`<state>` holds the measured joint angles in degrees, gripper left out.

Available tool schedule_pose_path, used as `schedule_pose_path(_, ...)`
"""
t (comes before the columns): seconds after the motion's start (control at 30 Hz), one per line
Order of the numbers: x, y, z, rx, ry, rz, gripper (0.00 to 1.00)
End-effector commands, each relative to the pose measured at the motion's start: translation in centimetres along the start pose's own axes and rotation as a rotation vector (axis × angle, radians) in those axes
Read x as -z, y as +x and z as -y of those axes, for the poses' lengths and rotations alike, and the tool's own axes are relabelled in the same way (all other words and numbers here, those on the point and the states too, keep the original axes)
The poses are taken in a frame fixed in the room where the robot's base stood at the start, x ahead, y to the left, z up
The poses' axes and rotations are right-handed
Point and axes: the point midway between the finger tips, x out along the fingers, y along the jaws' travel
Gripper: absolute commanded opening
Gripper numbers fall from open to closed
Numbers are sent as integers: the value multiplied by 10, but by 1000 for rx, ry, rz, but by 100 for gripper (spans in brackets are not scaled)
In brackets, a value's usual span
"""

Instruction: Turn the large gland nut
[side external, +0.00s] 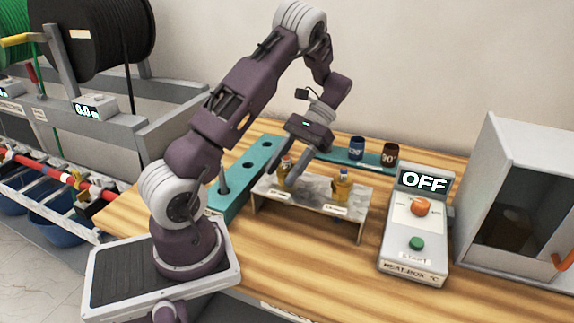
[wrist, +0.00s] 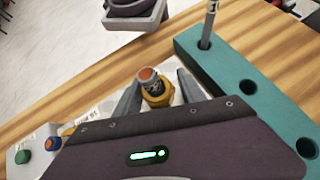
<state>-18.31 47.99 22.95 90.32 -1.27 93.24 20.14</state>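My gripper (side external: 298,160) points down over the left gland in the side view. In the wrist view, my gripper's two grey fingers (wrist: 157,92) stand apart, with a gland (wrist: 156,90) between them. A gap shows beside each finger, so it does not look clamped. The gland's lower part is hidden by my gripper body.
A teal holed rack (side external: 240,178) lies left of the stand (side external: 315,204), with a grey rod upright in it. Blue (side external: 356,147) and dark (side external: 390,154) cups stand behind. The heating box (side external: 414,240), reading OFF, and a grey cabinet (side external: 520,200) stand right.

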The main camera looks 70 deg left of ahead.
Motion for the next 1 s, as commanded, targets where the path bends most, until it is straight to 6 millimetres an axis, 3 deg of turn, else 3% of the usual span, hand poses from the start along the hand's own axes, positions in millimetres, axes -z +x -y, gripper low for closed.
schedule_pose_path(0.07,7,-3,-5,-6,7,-30,85)
schedule_pose_path(0.13,7,-2,-5,-6,8,-26,100)
schedule_pose_path(0.37,6,-3,-4,-6,7,-21,100)
schedule_pose_path(0.8,4,-55,-3,-5,7,-19,100)
schedule_pose_path(1.0,3,-62,-4,-6,7,-17,100)
